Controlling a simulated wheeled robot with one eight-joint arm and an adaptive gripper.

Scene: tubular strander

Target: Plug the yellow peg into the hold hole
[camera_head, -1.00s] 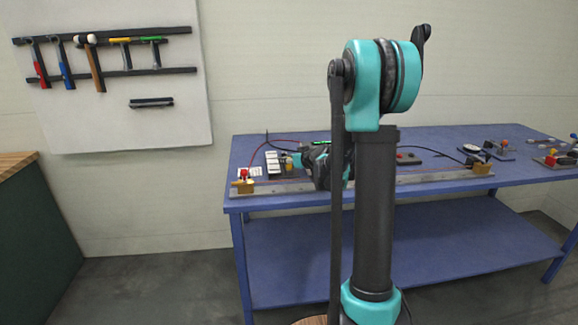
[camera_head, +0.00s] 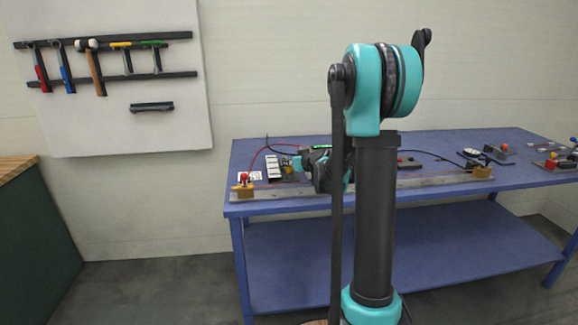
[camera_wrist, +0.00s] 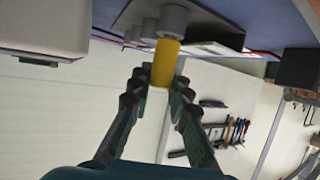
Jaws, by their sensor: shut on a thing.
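The peg's far end is at a grey round socket (camera_wrist: 173,20) on a dark grey plate. Whether it touches or has entered the socket, I cannot tell; the hole itself is hidden. In the head view my gripper (camera_head: 303,165) is low over the blue table, partly behind my arm. The peg is too small to make out there.
The blue table (camera_head: 285,202) carries a long metal rail (camera_head: 420,181) with a brass block and red knob (camera_head: 243,186) at its left end. A white-celled box (camera_head: 273,167) stands left of my gripper. Cables lie behind. Hammers hang on the wall board (camera_head: 110,130).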

